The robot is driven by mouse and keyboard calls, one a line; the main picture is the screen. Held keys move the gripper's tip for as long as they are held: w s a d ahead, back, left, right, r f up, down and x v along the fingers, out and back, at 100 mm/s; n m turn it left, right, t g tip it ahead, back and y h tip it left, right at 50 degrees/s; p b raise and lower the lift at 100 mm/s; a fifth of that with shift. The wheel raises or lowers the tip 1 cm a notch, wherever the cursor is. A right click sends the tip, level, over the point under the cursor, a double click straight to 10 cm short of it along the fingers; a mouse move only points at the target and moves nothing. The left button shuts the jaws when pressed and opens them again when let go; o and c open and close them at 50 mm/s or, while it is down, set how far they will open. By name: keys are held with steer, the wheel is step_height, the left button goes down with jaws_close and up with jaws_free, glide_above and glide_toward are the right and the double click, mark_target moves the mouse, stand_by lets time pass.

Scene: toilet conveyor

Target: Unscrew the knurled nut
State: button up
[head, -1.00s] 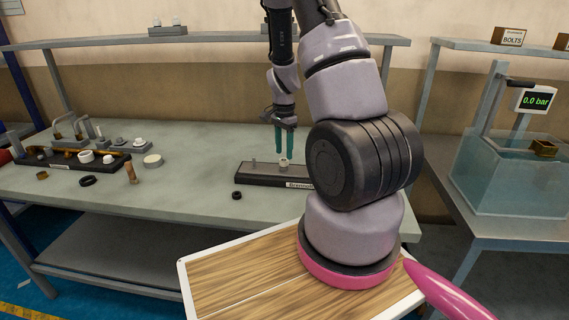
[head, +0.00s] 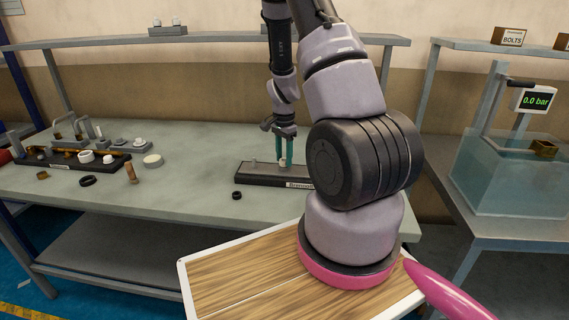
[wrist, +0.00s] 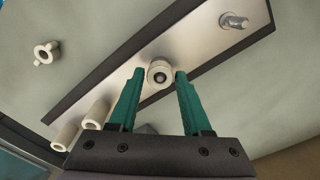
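A pale round piece with a dark hole, likely the knurled nut (head: 283,162), stands on a dark labelled base (head: 262,180). In the wrist view the nut (wrist: 160,73) shows end-on over the base's bare metal top (wrist: 125,65). Knurling is too small to make out. My gripper (head: 285,152) points down over it with two green fingers. In the wrist view my gripper (wrist: 160,75) has a fingertip on each side of the nut, with narrow gaps showing, so it looks open. A threaded metal stud (wrist: 234,21) stands on the same base.
A black ring (head: 237,195) lies in front of the base. Left on the bench are a brown cylinder (head: 131,174), a black ring (head: 87,181) and a dark rack (head: 65,163) with fittings. A water tank (head: 505,175) stands at right. The bench front is mostly clear.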

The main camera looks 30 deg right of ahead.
jaws_close()
steer(key=n, duration=0.5)
steer(key=n, duration=0.5)
steer(key=shift+n, duration=0.6)
steer(key=n, duration=0.4)
